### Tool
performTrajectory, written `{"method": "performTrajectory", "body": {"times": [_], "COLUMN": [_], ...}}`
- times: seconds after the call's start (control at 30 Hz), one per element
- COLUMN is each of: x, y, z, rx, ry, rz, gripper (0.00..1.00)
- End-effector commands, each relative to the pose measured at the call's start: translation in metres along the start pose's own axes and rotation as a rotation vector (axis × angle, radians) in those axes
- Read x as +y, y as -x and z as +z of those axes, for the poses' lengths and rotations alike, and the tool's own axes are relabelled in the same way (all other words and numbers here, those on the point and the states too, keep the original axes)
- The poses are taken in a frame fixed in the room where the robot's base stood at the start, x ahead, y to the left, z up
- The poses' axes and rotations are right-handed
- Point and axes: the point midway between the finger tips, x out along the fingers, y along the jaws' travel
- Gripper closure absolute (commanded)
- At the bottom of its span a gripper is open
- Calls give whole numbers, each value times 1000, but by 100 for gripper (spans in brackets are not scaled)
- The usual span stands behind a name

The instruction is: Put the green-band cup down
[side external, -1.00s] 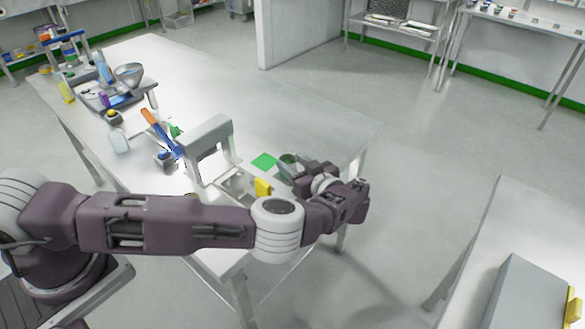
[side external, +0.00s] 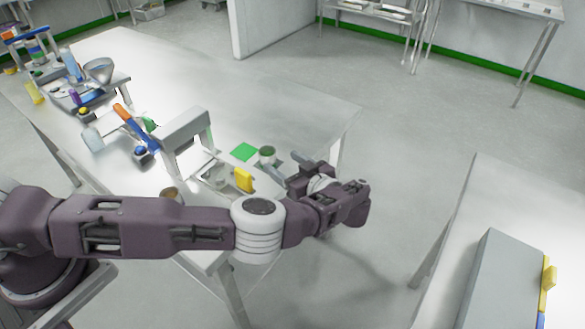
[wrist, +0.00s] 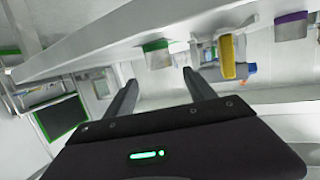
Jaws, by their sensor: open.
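A yellow block (side external: 243,180) and a grey frame (side external: 186,128) stand left of my gripper. A purple-band cup (wrist: 291,27) shows in the wrist view. A tray with tools and a bowl (side external: 98,70) is at the far left. The table behind the green square is clear.

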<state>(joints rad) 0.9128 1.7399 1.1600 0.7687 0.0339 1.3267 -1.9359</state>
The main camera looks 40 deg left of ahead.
Motion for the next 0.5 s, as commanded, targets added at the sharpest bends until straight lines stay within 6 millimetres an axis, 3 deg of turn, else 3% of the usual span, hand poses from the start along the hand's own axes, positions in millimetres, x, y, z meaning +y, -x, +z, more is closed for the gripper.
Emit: {"method": "performTrajectory", "body": {"times": [0.1,0.2,0.5], "x": [1,1,0], "y": [30,48,61], "z": [0,0,0], "rx": [-1,0,1], "ry": [0,0,-1], "rz": [4,2,-1], "gripper": [36,36,36]}}
